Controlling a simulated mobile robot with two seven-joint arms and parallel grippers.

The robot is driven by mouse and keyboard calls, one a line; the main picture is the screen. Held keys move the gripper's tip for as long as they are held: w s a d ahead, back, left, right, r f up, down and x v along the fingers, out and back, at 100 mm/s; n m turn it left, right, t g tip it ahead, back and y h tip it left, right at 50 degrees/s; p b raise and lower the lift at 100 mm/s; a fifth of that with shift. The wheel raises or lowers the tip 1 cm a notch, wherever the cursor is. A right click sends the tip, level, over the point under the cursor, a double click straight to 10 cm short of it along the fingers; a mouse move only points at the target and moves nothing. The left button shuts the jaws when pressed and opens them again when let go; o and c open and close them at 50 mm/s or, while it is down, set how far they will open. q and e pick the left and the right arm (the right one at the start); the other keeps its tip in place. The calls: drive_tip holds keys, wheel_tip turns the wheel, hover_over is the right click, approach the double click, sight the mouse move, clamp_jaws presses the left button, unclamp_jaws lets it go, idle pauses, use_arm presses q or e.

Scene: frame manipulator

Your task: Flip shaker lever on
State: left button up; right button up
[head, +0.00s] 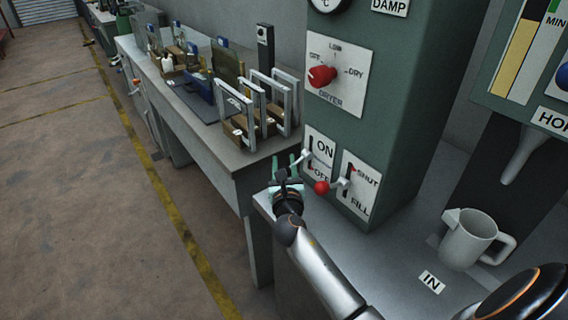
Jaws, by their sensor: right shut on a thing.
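A white ON/OFF plate (320,147) is on the lower front of the green machine (388,110). A pale lever (307,154) sticks out from it near the ON label, angled down to the left. My right gripper (291,166) is at the outer end of this lever, its teal fingers shut on it. The lever's knob is hidden between the fingers. My left gripper is not in view.
Close to the right is a SHUT/FILL plate (361,188) with a red-knobbed lever (322,187). Above is a red dryer dial (322,76). A white mug (468,238) stands by the IN label (432,282). A workbench (232,165) with metal frames (272,100) is to the left.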

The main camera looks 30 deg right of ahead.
clamp_jaws()
idle(0.8)
